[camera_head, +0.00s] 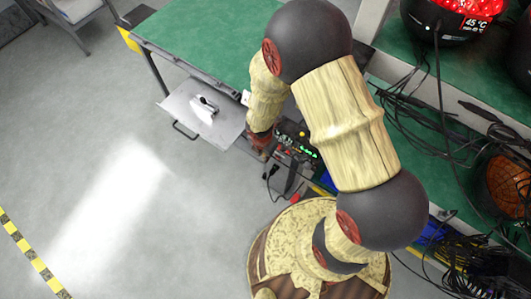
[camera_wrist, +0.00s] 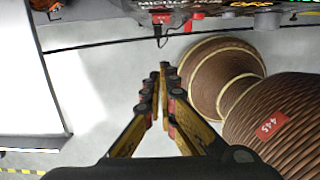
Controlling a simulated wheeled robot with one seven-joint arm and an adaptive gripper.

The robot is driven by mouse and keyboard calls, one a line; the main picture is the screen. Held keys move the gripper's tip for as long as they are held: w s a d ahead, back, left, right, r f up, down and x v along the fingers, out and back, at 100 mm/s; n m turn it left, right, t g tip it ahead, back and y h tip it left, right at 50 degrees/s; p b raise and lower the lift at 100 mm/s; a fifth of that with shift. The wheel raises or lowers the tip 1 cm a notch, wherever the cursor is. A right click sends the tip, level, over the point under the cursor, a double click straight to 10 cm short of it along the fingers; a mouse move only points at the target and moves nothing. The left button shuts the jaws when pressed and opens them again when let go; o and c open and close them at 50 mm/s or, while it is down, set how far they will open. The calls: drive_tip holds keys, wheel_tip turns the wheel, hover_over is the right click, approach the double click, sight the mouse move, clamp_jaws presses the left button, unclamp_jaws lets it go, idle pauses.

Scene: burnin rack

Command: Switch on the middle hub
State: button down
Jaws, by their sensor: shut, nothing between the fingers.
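The hubs form a dark cluster (camera_head: 300,140) with small green lights and coloured buttons below the bench edge, partly hidden by my arm. In the wrist view a dark hub panel (camera_wrist: 205,5) runs along the top edge, with partly cut-off lettering that seems to include "HUB". A red part (camera_wrist: 161,17) with a black cable sits at its lower edge. My gripper (camera_wrist: 163,68) is shut and empty, its fingertips pointing toward the panel with a gap between. In the head view the gripper end is largely hidden by my arm beside the cluster. I cannot tell the switch state.
A pulled-out metal drawer (camera_head: 180,119) holding a pale object (camera_head: 205,106) stands left of the cluster. The green bench (camera_head: 200,35) is behind. Black cables (camera_head: 440,120) tangle at the right below a red-lit bowl (camera_head: 455,15).

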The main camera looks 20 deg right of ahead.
drive_tip(key=shift+w+d+f+b, duration=0.35)
drive_tip(key=shift+w+d+f, duration=0.35)
drive_tip(key=shift+d, duration=0.2)
drive_tip(key=shift+w+d+f+b, duration=0.3)
drive_tip(key=shift+w+d+f, duration=0.3)
drive_tip(key=shift+d+f, duration=0.2)
drive_tip(key=shift+d+r, duration=0.1)
drive_tip(key=shift+w+d+f+p, duration=0.2)
drive_tip(key=shift+f+p, duration=0.15)
drive_tip(key=shift+p, duration=0.5)
drive_tip(key=shift+r+p, duration=0.85)
drive_tip(key=shift+p, duration=0.1)
